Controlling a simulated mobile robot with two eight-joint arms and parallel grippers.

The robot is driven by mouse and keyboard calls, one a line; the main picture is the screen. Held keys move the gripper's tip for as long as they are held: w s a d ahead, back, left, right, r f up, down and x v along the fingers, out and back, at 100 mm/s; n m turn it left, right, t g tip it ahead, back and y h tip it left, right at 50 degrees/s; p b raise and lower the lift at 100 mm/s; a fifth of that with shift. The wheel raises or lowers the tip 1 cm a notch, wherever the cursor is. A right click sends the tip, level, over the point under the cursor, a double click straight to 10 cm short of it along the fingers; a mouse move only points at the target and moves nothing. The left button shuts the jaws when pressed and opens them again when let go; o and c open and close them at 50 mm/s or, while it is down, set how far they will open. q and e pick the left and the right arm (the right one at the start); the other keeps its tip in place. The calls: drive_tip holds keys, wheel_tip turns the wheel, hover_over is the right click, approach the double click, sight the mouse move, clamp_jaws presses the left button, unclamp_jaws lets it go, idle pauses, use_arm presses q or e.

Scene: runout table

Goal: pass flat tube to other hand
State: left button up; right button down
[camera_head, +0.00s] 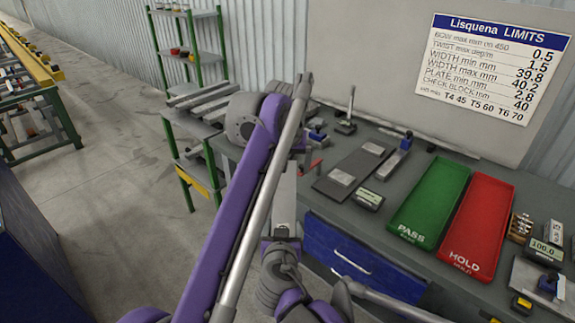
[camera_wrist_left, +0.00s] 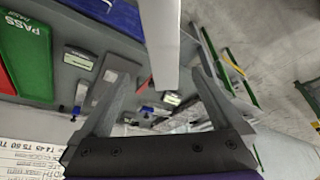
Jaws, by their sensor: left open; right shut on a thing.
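The flat tube (camera_head: 284,195) is a pale grey bar standing roughly upright in the head view, partly hidden at the top by my left arm. My right gripper (camera_head: 281,236) is shut on its lower part. In the left wrist view the tube (camera_wrist_left: 160,45) comes down from the top edge and its end shows between the two fingers. My left gripper (camera_wrist_left: 168,75) is open, with a finger on each side of the tube in the picture and gaps on both sides. I cannot tell the depth between them. In the head view my left fingers are mostly hidden behind the arm.
The workbench holds a green PASS tray (camera_head: 432,200), a red HOLD tray (camera_head: 480,225), a dark plate (camera_head: 345,182) and small gauges. A blue drawer (camera_head: 350,260) is below. A green shelf rack (camera_head: 188,45) stands behind. Open floor (camera_head: 110,180) lies to the left.

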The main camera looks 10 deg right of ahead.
sight(288, 187)
use_arm(q)
drive_tip(key=x, duration=1.2)
drive_tip(key=shift+s, duration=0.1)
drive_tip(key=shift+c, duration=0.2)
